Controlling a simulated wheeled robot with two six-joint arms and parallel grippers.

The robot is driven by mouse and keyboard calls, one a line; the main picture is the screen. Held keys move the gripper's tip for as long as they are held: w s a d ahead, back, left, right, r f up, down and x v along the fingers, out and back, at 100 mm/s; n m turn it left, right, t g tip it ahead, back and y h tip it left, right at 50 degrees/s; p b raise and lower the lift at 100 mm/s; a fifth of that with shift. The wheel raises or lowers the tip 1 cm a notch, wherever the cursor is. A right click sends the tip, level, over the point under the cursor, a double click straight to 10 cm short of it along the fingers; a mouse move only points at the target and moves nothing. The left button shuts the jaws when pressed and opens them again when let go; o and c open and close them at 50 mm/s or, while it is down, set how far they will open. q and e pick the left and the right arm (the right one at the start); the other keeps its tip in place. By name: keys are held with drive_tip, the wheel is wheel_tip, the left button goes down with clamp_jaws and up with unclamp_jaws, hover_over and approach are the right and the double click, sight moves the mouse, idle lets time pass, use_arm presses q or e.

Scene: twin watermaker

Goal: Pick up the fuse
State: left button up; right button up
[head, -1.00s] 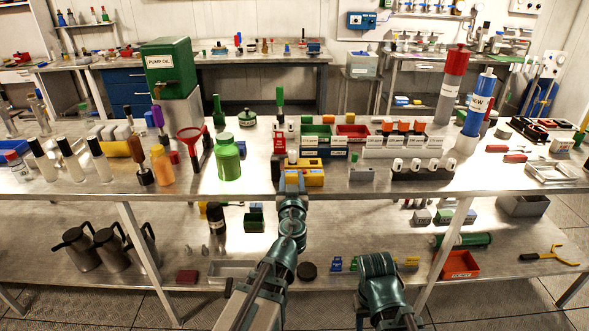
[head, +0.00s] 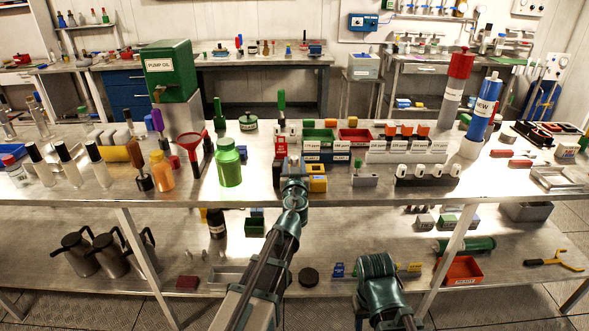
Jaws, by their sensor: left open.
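My left gripper (head: 292,167) is over the front part of the bench, in front of the small labelled bins. It is open, and nothing shows between its fingers. It covers part of a yellow block (head: 317,184) with dark openings, close to its right; I cannot tell whether they touch. A green bin (head: 318,134) and a red bin (head: 354,135) stand behind, with white-labelled dark blue fronts (head: 341,158) before the green one. I cannot make out a fuse for certain; it is too small or hidden. My right gripper is not visible.
A green bottle (head: 229,163) and a red funnel (head: 190,142) stand left of the gripper. A white-labelled rack (head: 406,152) and a row of white-topped pieces (head: 428,174) stand to the right. The lower shelf holds jugs (head: 110,252) and a red tray (head: 463,270).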

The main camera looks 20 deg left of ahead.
sight(294, 161)
use_arm(q)
drive_tip(key=x, duration=0.3)
drive_tip(key=shift+s, duration=0.1)
clamp_jaws()
drive_tip(key=shift+r, duration=0.1)
